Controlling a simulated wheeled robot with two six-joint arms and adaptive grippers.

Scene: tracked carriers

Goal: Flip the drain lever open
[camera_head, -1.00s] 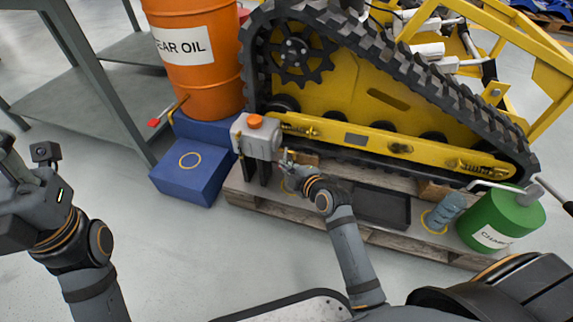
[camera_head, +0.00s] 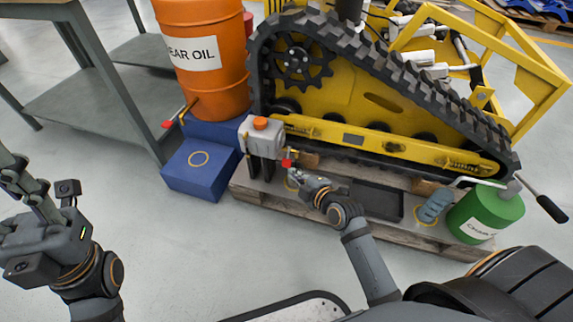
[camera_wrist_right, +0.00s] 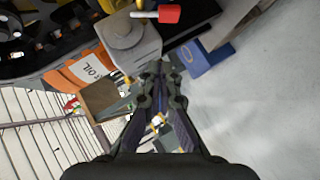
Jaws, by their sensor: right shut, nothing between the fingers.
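A grey box-shaped housing (camera_head: 258,143) with an orange cap stands on the pallet; it also shows in the right wrist view (camera_wrist_right: 128,40). The drain lever's red grip (camera_head: 287,163) shows at the housing's lower right. In the right wrist view the red grip (camera_wrist_right: 169,13) is at the end of a pale bar running sideways from a brass fitting. My right gripper (camera_head: 297,176) is shut and empty, just in front of the red grip; its fingertips (camera_wrist_right: 160,72) lie apart from the lever in the wrist view. My left gripper (camera_head: 22,175) hangs at the far left, away from everything; its jaw opening is unclear.
An orange gear oil drum (camera_head: 203,85) with its own red-handled tap (camera_head: 167,124) stands on a blue block behind a blue container (camera_head: 195,182). The yellow tracked carrier (camera_head: 335,95) rises behind. A black tray (camera_head: 377,200) and a green can (camera_head: 484,212) are to the right.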

